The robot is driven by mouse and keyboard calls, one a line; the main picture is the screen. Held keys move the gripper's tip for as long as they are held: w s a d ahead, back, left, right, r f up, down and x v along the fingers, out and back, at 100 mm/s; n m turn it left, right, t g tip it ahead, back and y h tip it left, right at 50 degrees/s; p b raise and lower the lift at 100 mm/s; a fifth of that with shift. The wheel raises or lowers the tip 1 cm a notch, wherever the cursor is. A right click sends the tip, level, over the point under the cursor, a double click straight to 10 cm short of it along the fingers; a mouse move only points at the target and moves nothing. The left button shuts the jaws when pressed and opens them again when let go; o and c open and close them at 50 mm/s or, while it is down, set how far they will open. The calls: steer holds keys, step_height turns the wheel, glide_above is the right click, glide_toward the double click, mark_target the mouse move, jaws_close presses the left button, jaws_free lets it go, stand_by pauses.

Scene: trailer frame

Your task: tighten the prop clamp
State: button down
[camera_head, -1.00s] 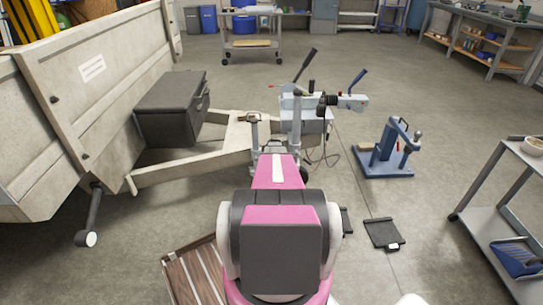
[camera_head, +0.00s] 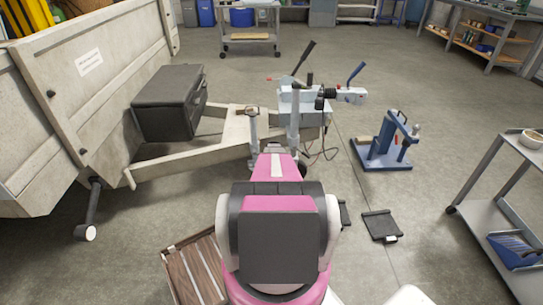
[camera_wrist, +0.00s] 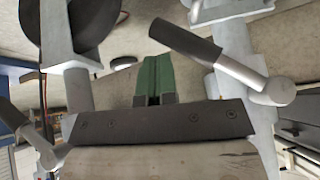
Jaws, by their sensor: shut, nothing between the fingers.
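In the wrist view, my gripper's green fingers (camera_wrist: 154,78) are together, with nothing seen between them. They point between two grey metal posts. The right post (camera_wrist: 238,50) has a lever with a dark grip (camera_wrist: 185,40), which slants across to a round pivot (camera_wrist: 278,91); this looks like a prop clamp handle. The fingers are apart from this lever, to its left. A second lever (camera_wrist: 40,145) stands by the left post (camera_wrist: 77,88). In the head view, two upright posts, left (camera_head: 253,128) and right (camera_head: 294,115), stand at the drawbar; my arm hides the gripper and the clamps.
The trailer (camera_head: 95,70) with a dark box (camera_head: 168,102) on its drawbar is at left. The grey coupling (camera_head: 298,98) has raised levers. A blue stand (camera_head: 383,148), a black pad (camera_head: 381,226) and a grey cart (camera_head: 485,210) are at right. Open floor lies between.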

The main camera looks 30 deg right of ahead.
steer(key=shift+w+a+f, duration=0.1)
steer(key=shift+f, duration=0.35)
steer(key=shift+f, duration=0.15)
stand_by(0.3)
